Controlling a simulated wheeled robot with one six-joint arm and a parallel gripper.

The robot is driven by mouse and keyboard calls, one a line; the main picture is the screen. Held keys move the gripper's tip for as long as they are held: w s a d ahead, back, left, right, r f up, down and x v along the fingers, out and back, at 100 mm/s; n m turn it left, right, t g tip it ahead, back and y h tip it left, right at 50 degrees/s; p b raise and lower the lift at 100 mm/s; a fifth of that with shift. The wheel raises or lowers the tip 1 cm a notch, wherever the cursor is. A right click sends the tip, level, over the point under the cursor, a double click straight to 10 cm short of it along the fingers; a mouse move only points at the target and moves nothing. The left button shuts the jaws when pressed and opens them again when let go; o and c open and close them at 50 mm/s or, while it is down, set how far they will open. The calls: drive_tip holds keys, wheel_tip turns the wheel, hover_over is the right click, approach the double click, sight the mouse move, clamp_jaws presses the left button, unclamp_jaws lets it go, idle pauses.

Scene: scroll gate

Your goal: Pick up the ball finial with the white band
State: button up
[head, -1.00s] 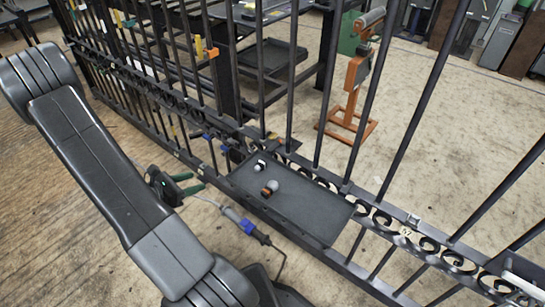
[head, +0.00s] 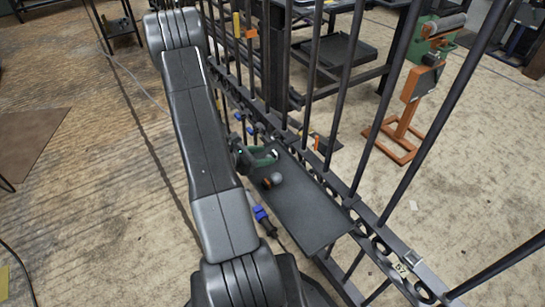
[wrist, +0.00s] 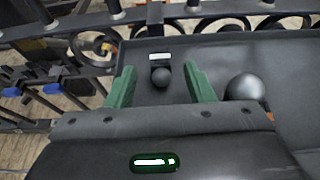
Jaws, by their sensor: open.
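The ball finial with the white band (wrist: 161,76) lies on the dark tray (head: 312,214), its dark ball toward me and its white band on the far side. In the wrist view it sits between the two green fingers of my open gripper (wrist: 158,74), with gaps on both sides. In the head view my gripper (head: 262,157) is at the tray's far left end, and I cannot make out the white-banded finial there. A second finial, a grey ball with an orange band (head: 272,180), lies close by; its grey ball (wrist: 245,88) is just right of the right finger.
The tray is fixed along a black scroll gate (head: 372,222) with tall upright bars. Tools with blue handles (wrist: 52,88) hang left of the tray. An orange stand (head: 405,115) is behind the gate. The tray's near right part is bare.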

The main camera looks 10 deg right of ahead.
sight(272, 154)
drive_tip(key=shift+b+x, duration=0.35)
drive_tip(key=shift+x, duration=1.8)
clamp_jaws()
